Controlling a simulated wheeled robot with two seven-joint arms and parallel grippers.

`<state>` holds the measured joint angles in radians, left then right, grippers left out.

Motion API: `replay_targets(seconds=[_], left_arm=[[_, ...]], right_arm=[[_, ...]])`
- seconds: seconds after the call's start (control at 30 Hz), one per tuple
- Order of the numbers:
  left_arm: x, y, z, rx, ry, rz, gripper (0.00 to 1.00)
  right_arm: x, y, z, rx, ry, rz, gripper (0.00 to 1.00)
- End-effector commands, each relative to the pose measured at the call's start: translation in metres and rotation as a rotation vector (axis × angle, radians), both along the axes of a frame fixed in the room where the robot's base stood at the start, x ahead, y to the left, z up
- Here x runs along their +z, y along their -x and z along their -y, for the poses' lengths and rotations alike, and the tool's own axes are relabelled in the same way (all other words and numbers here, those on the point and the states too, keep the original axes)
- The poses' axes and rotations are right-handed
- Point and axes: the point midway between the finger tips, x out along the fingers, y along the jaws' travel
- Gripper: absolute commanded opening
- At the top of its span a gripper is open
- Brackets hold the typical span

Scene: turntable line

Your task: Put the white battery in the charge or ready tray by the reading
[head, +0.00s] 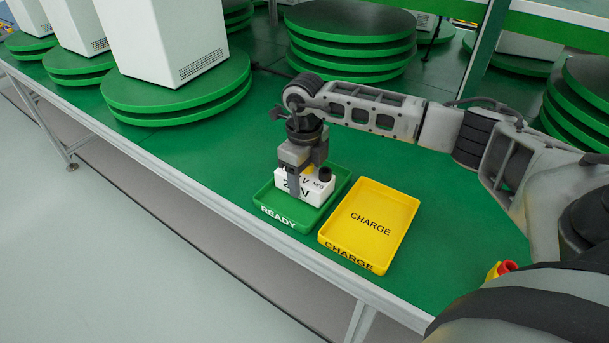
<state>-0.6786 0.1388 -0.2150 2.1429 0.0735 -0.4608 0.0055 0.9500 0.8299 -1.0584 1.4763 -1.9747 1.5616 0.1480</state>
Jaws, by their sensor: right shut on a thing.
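The white battery (318,193) has black lettering and a dark round terminal on top. It is at the green READY tray (275,224), within the tray's outline in the head view. I cannot tell whether it touches the tray floor. My right gripper (293,183) points down and is shut on the battery, with a finger across its front face. The yellow CHARGE tray (370,222) sits just right of the READY tray and is empty. The battery's reading is not legible, as the gripper covers part of the lettering. My left gripper is not in view.
Both trays are on a green table (200,150) near its front edge. White boxes (165,40) on green round turntables (180,95) stand at the back left. Stacked green discs (350,45) stand behind my right arm. The table left of the trays is clear.

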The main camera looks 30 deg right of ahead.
Motion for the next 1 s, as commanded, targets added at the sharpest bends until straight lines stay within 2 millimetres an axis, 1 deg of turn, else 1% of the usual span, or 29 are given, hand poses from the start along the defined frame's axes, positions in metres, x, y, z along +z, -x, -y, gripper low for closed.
replay_targets(seconds=[0.1, 0.3, 0.43, 0.47, 0.5, 0.53, 0.8, 0.87, 0.9, 1.0], left_arm=[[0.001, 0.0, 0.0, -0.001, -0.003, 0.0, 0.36], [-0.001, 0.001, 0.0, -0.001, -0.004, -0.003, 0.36], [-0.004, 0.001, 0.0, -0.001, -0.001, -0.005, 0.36], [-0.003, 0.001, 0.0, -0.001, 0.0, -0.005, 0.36], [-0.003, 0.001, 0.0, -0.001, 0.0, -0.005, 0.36], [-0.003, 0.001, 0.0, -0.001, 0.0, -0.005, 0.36], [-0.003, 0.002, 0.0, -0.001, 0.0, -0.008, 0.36], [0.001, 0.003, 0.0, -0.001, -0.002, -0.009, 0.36], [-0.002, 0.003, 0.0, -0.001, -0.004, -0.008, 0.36], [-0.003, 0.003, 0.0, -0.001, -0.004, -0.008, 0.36]], right_arm=[[-0.005, -0.001, 0.0, 0.0, -0.001, 0.005, 0.14], [-0.005, -0.001, 0.0, -0.001, -0.001, 0.006, 0.14], [-0.009, -0.001, 0.0, -0.001, -0.001, 0.006, 0.14], [-0.01, 0.0, 0.0, -0.001, 0.0, 0.003, 0.66], [-0.009, 0.0, 0.0, -0.001, 0.0, 0.003, 0.77], [-0.009, 0.0, 0.0, -0.001, 0.0, 0.003, 0.8], [-0.008, 0.0, 0.0, -0.001, 0.0, 0.002, 0.8], [-0.004, 0.0, 0.0, -0.001, 0.0, 0.003, 0.8], [-0.002, -0.001, 0.0, -0.001, -0.001, 0.004, 0.8], [0.012, -0.001, 0.0, -0.001, -0.001, 0.006, 0.8]])
